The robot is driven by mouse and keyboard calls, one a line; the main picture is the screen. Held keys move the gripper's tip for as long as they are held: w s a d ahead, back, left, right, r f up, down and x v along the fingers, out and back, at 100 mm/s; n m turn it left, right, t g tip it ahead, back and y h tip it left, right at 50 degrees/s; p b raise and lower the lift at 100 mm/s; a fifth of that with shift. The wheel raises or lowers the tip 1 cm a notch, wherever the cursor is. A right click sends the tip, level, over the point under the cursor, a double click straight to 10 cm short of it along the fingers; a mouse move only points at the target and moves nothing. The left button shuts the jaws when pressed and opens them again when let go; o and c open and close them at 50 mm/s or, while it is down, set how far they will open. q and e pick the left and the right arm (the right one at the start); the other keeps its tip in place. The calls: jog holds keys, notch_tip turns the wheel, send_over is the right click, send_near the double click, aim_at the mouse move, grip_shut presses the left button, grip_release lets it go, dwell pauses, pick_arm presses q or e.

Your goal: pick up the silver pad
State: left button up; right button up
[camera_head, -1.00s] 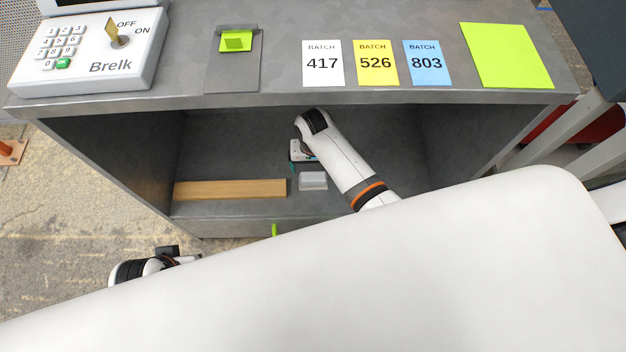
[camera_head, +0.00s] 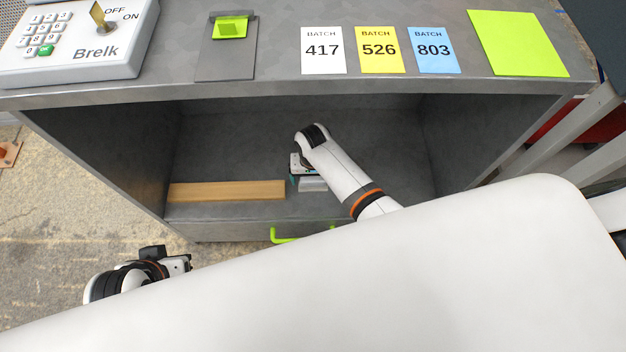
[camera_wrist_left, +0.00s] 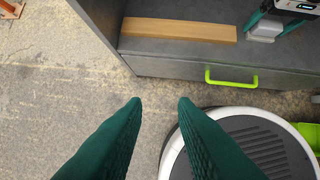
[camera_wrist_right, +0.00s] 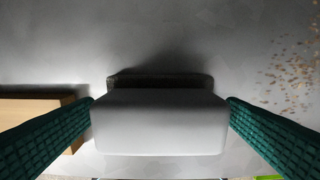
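The silver pad (camera_head: 312,184) is a small light-grey block on the floor of the open cabinet compartment, right of a wooden bar. In the right wrist view the pad (camera_wrist_right: 160,122) fills the space between the fingers, with a dark strip along its far edge. My right gripper (camera_wrist_right: 160,100) is open wide, one finger at each side of the pad; I cannot tell whether they touch it. In the head view the right gripper (camera_head: 306,177) partly hides the pad. My left gripper (camera_wrist_left: 160,100) is open and empty, outside the cabinet over the floor.
The wooden bar (camera_head: 228,191) lies left of the pad. The compartment has side walls and a top (camera_head: 280,82) over the right arm. A drawer with a green handle (camera_wrist_left: 231,80) is below. The keypad box (camera_head: 75,50) and batch cards stand on top.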

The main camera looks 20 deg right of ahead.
jog(key=c, duration=1.1)
jog(key=shift+r+p, duration=0.3)
jog(key=shift+r, duration=0.2)
notch_tip(320, 180, up, 5)
jog(key=shift+f+p, duration=0.2)
jog(key=shift+p, duration=1.05)
pick_arm(q)
notch_tip(320, 180, down, 6)
jog(key=g+p, duration=0.1)
jog(key=shift+f+g+p, duration=0.25)
jog(key=shift+g+p, duration=0.05)
pick_arm(e)
notch_tip(320, 180, up, 4)
jog(key=shift+r, duration=0.2)
pick_arm(q)
jog(key=shift+s, duration=0.1)
